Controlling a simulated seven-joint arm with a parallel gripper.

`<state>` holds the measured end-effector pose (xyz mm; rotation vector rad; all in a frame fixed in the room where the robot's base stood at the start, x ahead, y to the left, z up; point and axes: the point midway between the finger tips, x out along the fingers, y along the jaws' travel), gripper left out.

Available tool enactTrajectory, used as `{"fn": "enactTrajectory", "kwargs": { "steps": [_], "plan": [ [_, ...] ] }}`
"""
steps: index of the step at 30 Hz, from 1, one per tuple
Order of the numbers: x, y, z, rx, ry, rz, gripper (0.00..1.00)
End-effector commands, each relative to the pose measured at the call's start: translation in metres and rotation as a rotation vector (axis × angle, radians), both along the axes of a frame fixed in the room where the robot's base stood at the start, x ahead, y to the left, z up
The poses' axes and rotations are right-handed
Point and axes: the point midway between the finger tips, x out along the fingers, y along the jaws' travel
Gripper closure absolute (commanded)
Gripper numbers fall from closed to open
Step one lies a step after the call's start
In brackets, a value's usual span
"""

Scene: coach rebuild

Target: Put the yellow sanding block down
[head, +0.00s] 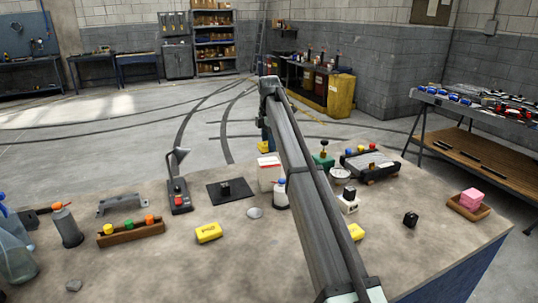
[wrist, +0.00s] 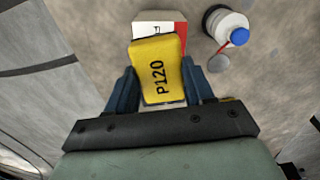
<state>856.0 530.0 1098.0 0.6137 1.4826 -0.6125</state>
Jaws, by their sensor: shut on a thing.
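My gripper (wrist: 159,84) is shut on a yellow sanding block (wrist: 158,60) marked P120, with one dark blue finger on each side. In the head view my gripper (head: 265,136) is mostly hidden behind my arm, and a bit of the held block (head: 263,147) shows below it. The block is above a white box with red (head: 268,172), which also shows past the block's far end in the wrist view (wrist: 150,17). I cannot tell whether block and box touch. Another yellow block (head: 208,233) lies on the bench (head: 190,270), and a yellow piece (head: 356,231) shows right of my arm.
A white bottle with a blue cap (head: 281,195) stands close to the box. A black mat (head: 231,191) with a dark cube lies left of it. A wooden holder (head: 131,234) and a grey cylinder (head: 67,228) are further left. The front middle of the bench is bare.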

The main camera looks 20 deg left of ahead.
Motion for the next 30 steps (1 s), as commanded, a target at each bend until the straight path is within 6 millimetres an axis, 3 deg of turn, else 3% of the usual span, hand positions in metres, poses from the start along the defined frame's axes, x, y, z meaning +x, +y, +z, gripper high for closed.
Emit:
{"fn": "enactTrajectory", "kwargs": {
  "steps": [14, 27, 28, 30],
  "plan": [
    [-0.001, 0.0, -0.046, -0.001, 0.001, -0.001, 0.78],
    [0.0, 0.0, -0.052, 0.0, 0.0, -0.001, 0.78],
    [0.0, 0.0, -0.052, 0.0, 0.0, -0.001, 0.46],
    [0.0, 0.0, -0.051, 0.0, 0.0, -0.001, 0.39]
  ]
}}
